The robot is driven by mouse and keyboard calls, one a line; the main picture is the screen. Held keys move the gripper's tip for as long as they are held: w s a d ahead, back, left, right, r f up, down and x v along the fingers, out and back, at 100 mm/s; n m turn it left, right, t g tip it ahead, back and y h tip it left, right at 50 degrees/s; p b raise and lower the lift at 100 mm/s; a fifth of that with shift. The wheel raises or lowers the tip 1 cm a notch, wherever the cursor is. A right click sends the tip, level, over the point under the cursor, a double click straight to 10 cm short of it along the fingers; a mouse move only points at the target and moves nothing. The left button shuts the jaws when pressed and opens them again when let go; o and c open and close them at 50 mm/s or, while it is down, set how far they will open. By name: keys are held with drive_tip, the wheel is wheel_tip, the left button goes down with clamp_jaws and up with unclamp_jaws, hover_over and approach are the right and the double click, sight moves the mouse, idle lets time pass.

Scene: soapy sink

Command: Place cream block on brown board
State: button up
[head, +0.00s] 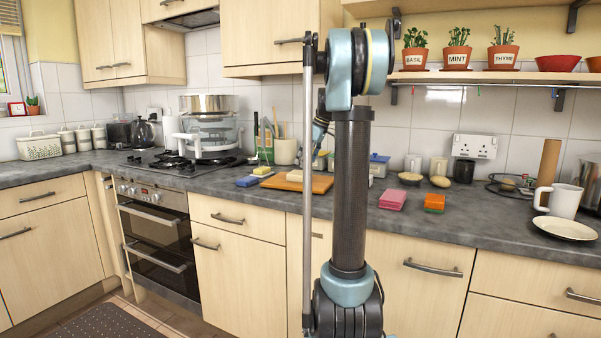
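The brown board (316,186) lies flat on the grey counter, left of my arm's upright link. A small cream block (295,175) appears to rest on the board near its middle. A second pale, yellowish block (262,170) lies at the board's back left, close to a blue block (247,181); I cannot tell which is softer or harder. My gripper (321,132) is above and behind the board, small and partly hidden by my own arm. Its fingers are too unclear to say whether they are open or hold anything.
Pink (393,199) and orange (434,202) sponges lie right of my arm. A white mug (562,200) and plate (565,228) stand far right. A utensil pot (286,151) stands behind the board. The counter front is clear.

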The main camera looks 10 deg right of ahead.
drive_tip(key=v, duration=0.6)
drive_tip(key=shift+d+r, duration=0.2)
drive_tip(key=shift+r, duration=0.15)
drive_tip(key=shift+s, duration=0.2)
